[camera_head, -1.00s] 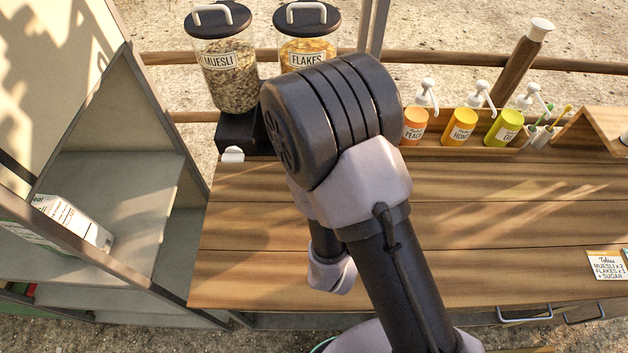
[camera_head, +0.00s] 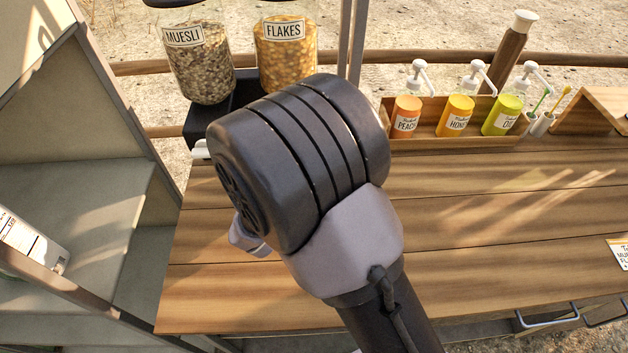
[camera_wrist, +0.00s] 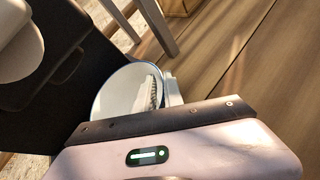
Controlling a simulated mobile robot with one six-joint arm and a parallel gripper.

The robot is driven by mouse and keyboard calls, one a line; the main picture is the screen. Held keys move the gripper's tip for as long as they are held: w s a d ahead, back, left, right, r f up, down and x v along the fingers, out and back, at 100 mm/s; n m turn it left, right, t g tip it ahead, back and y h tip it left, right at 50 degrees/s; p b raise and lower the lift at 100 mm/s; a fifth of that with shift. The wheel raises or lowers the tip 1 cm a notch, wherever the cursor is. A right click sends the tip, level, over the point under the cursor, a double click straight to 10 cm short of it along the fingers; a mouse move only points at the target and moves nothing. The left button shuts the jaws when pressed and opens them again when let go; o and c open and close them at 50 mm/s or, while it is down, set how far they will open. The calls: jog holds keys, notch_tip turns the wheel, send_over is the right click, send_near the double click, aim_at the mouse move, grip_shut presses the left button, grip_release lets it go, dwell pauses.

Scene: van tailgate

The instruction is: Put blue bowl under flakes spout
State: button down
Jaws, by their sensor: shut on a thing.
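The flakes jar (camera_head: 288,52), full of orange flakes, stands at the back on a dark stand, right of the muesli jar (camera_head: 199,62). The flakes spout is hidden behind my arm in the head view. My gripper (camera_wrist: 163,88) shows in the wrist view, shut on a round, shallow bowl with a pale bluish rim (camera_wrist: 122,92). The bowl is partly cut off by my wrist housing and is close to the dark stand (camera_wrist: 62,65). A pale rounded part, possibly a spout, is at the upper left there.
A rack with several pump bottles (camera_head: 456,115) stands at the back of the wooden counter (camera_head: 490,200). A grey shelf unit (camera_head: 105,210) with a carton borders the left. A card (camera_head: 619,252) lies at right. The counter's middle right is clear.

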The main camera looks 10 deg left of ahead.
jog(key=shift+r, duration=0.1)
jog(key=shift+f, duration=0.2)
jog(key=c, duration=1.5)
grip_release()
jog(key=shift+r, duration=0.1)
jog(key=shift+o, duration=0.2)
